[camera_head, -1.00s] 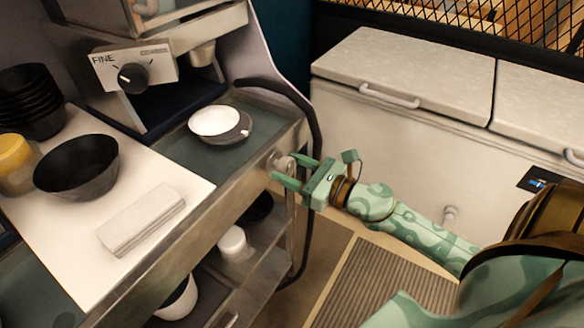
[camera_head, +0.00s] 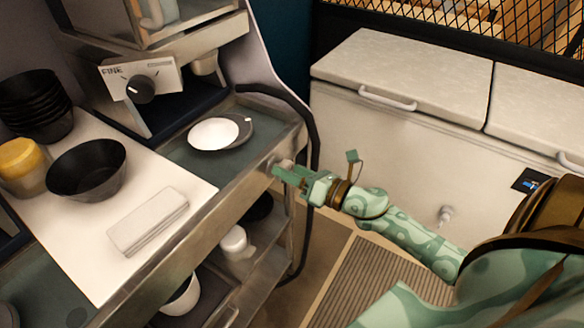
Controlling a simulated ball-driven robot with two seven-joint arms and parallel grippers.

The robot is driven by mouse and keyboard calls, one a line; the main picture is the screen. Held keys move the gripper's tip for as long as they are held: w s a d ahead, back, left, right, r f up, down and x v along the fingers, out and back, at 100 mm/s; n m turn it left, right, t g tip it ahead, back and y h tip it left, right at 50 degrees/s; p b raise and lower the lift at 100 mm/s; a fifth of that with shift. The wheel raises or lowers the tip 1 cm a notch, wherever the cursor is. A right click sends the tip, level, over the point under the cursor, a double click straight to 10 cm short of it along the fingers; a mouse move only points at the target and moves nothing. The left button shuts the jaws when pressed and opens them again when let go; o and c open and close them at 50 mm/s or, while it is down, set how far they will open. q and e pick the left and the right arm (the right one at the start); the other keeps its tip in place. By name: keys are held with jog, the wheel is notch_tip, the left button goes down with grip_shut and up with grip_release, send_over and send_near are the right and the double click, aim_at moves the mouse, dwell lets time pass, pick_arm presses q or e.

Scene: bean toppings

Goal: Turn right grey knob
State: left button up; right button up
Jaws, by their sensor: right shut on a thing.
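The right grey knob (camera_head: 280,164) sits on the metal front edge of the counter, at the middle of the head view. My right gripper (camera_head: 280,170) comes in from the right and is shut on this knob. Its green fingers are turned so that they nearly overlap in the picture and hide part of the knob. My left gripper is not in view.
A white round dish (camera_head: 213,134) lies on the counter behind the knob. A grinder with a black dial (camera_head: 140,89) stands at the back. A black bowl (camera_head: 87,169), a yellow-lidded jar (camera_head: 22,166) and a folded cloth (camera_head: 148,221) are left. A black hose (camera_head: 315,150) hangs close behind the gripper.

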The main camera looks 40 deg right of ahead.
jog(key=m+p, duration=0.3)
jog(key=m, duration=0.3)
jog(key=shift+d+r+p, duration=0.1)
jog(key=shift+d+p, duration=0.05)
jog(key=shift+p, duration=0.15)
jog(key=m+p, duration=0.2)
jog(key=m, duration=0.1)
jog(key=shift+w+m, duration=0.1)
jog(key=shift+m, duration=0.3)
jog(key=shift+f+m+p, duration=0.15)
jog(key=shift+m+p, duration=0.25)
jog(key=shift+m, duration=0.35)
jog(key=shift+f+m+p, duration=0.15)
jog(key=shift+m+p, duration=0.2)
jog(key=shift+m, duration=0.4)
jog(key=o, duration=0.9)
jog(key=v, duration=1.6)
jog(key=shift+s, duration=0.25)
